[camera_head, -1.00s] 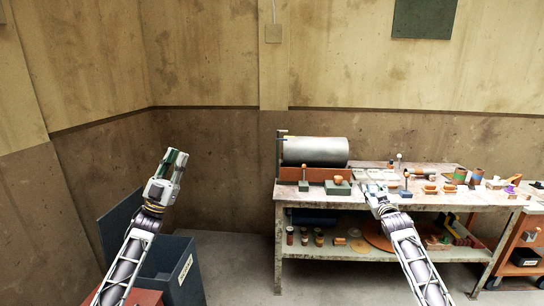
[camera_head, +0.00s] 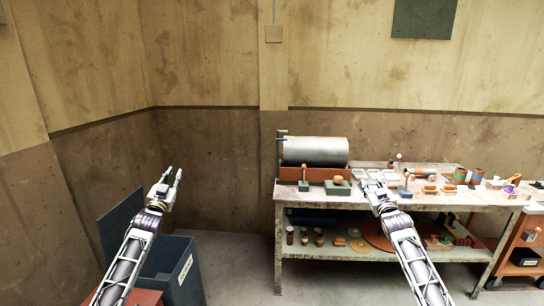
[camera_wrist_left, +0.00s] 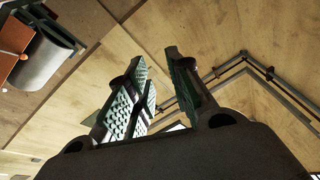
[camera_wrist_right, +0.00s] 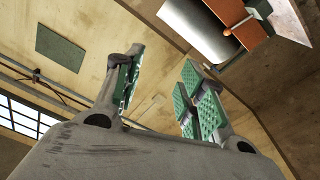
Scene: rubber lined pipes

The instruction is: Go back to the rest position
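My left gripper (camera_head: 174,177) is raised in front of the brown wall, above a dark open bin. Its fingers stand apart with nothing between them; the left wrist view shows the two fingers (camera_wrist_left: 158,95) with a gap. My right gripper (camera_head: 372,183) is at the front edge of the workbench in the head view. In the right wrist view its fingers (camera_wrist_right: 158,92) are spread with an empty gap, and wall shows between them.
A dark bin (camera_head: 183,272) stands below my left arm. An orange cart (camera_head: 520,240) is at far right. The floor between bin and bench is clear.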

